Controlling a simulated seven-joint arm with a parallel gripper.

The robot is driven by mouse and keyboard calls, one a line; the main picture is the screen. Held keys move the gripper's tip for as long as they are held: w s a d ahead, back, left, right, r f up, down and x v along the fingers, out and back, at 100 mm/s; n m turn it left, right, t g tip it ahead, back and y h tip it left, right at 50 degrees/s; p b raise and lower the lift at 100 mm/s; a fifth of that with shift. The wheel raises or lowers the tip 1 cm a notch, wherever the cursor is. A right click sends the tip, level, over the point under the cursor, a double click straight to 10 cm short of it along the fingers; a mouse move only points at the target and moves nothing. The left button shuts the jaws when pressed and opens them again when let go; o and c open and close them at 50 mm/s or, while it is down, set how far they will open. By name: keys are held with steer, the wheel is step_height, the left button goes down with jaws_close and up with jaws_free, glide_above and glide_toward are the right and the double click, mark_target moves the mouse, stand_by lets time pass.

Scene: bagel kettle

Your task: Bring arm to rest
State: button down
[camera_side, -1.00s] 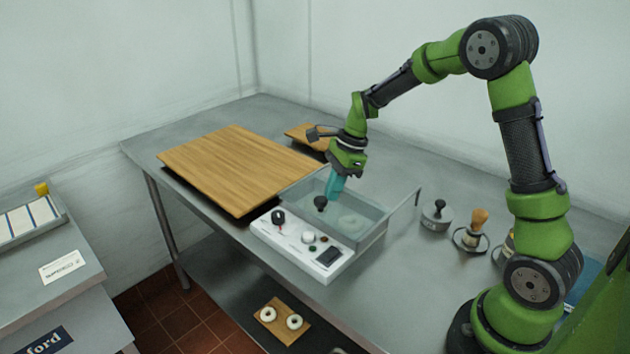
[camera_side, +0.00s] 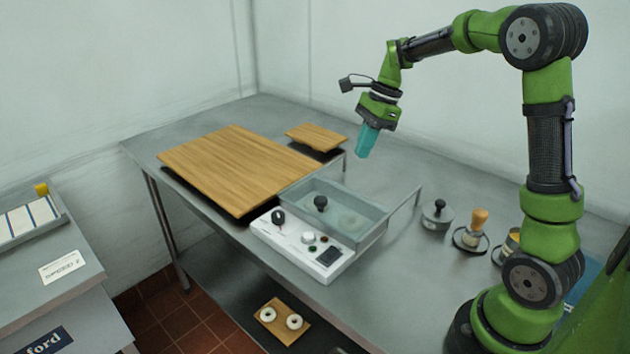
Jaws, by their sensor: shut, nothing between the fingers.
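My gripper (camera_side: 364,152), with teal fingers, is shut and empty. It points down in the air above the table, above and behind the kettle (camera_side: 372,212) as seen here. The kettle is a clear-walled rectangular basin with a white control panel (camera_side: 300,245) on its front side. A black knob (camera_side: 320,203) stands at the basin, and a pale round shape shows faintly inside it. My gripper touches nothing.
A grey weight with a knob (camera_side: 437,215) and a wooden-handled brush (camera_side: 477,225) stand right of the kettle. Two bagels on a small board (camera_side: 282,321) lie on the lower shelf.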

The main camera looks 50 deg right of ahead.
steer(key=s+a+r+n+t, duration=0.2)
steer(key=s+a+n, duration=0.5)
steer(key=s+n, duration=0.1)
steer(key=s+a+r+n+t+h, duration=0.1)
steer(key=s+a+r+n+t, duration=0.2)
steer(key=s+a+n, duration=0.5)
steer(key=n, duration=0.3)
steer(key=shift+t, duration=0.3)
